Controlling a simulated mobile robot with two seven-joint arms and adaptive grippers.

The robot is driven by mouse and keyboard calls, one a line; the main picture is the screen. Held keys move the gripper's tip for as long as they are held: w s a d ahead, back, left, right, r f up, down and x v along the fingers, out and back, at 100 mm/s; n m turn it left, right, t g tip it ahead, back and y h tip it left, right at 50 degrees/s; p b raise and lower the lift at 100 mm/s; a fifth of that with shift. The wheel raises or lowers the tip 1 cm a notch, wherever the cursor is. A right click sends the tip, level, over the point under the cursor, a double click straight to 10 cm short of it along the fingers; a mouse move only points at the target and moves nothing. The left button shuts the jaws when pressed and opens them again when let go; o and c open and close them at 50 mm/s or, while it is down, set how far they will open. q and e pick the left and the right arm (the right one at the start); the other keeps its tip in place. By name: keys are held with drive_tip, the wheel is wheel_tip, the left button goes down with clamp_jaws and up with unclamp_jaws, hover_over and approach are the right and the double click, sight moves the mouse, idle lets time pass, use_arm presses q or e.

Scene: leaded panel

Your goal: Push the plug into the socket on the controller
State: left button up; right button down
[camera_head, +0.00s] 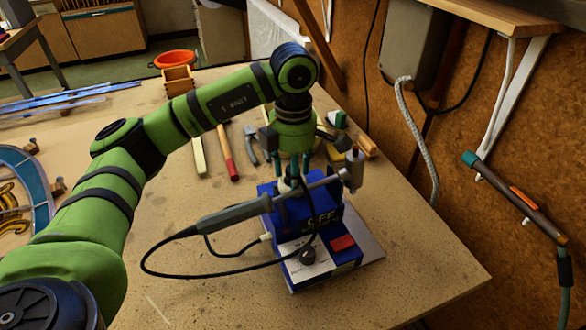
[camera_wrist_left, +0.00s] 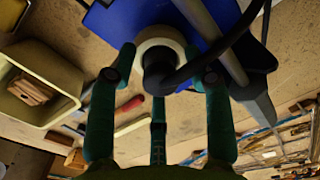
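The blue controller (camera_head: 330,255) stands on the bench with an OFF display, a red switch and a black knob. My left gripper (camera_head: 293,178) points down over its back part. In the left wrist view, a black plug (camera_wrist_left: 158,66) with a dark cable sits at a cream ring, the socket (camera_wrist_left: 152,36), on the blue controller (camera_wrist_left: 112,20). The green fingers of my left gripper (camera_wrist_left: 165,80) are spread around the plug, with gaps visible beside it. How deep the plug sits cannot be told. My right gripper is not in view.
A grey soldering iron (camera_head: 238,217) lies across the controller's top, its cable looping left. A red-handled tool (camera_head: 228,155) and pliers (camera_head: 250,145) lie behind. A wooden box (camera_head: 178,80) and orange bowl (camera_head: 176,58) stand farther back. The bench is clear at front right.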

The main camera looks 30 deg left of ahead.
use_arm(q)
drive_tip(key=shift+r, duration=0.1)
wheel_tip(320, 180, up, 12)
idle(0.7)
idle(0.5)
